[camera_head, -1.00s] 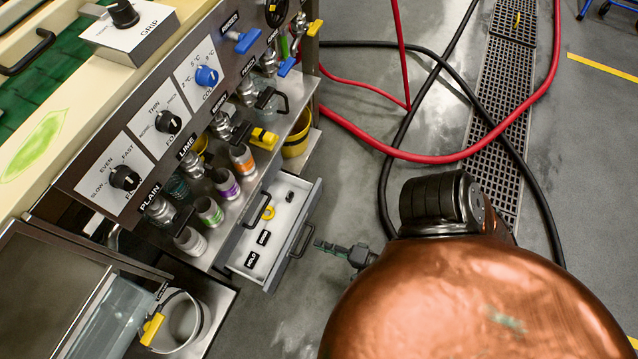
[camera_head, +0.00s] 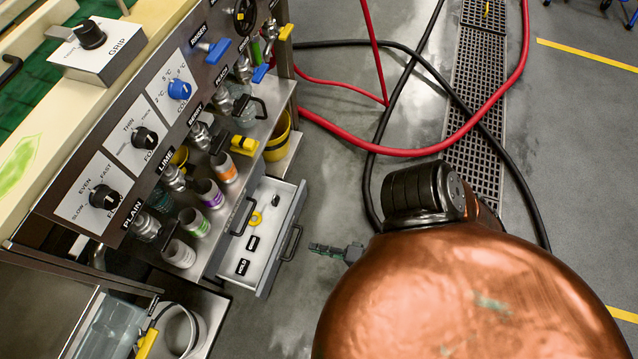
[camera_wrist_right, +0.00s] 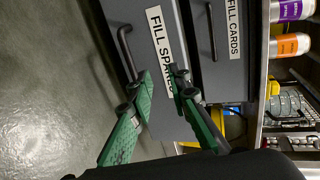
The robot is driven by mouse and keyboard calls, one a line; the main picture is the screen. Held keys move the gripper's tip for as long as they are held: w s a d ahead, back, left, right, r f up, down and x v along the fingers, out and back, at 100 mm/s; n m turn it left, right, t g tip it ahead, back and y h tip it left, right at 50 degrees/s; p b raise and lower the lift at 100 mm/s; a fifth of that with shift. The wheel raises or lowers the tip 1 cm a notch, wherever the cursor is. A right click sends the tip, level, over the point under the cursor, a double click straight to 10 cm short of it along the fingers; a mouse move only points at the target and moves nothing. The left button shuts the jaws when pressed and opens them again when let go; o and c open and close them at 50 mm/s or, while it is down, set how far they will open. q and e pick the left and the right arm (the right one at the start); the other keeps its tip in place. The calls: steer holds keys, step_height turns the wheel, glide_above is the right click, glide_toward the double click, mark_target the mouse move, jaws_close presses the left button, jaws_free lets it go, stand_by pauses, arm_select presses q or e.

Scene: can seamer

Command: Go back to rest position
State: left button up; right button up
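My right gripper (camera_head: 318,248) shows small in the head view, beside the copper-coloured body and just right of the open drawer (camera_head: 296,222). A gap of floor shows between its tip and the drawer handle. In the right wrist view its two green-padded fingers (camera_wrist_right: 160,78) stand apart with nothing held between them. Behind them is a grey drawer front labelled FILL SPARES (camera_wrist_right: 160,45), with a dark handle (camera_wrist_right: 126,52). My left gripper is in neither current view.
A machine panel with knobs (camera_head: 144,138) and several labelled bottles (camera_head: 208,194) stands at the left. The open drawer juts out over the floor. A yellow bucket (camera_head: 279,140) is behind it. Red (camera_head: 430,157) and black (camera_head: 465,100) hoses cross the floor near a grate (camera_head: 475,150).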

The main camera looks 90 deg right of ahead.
stand_by(0.3)
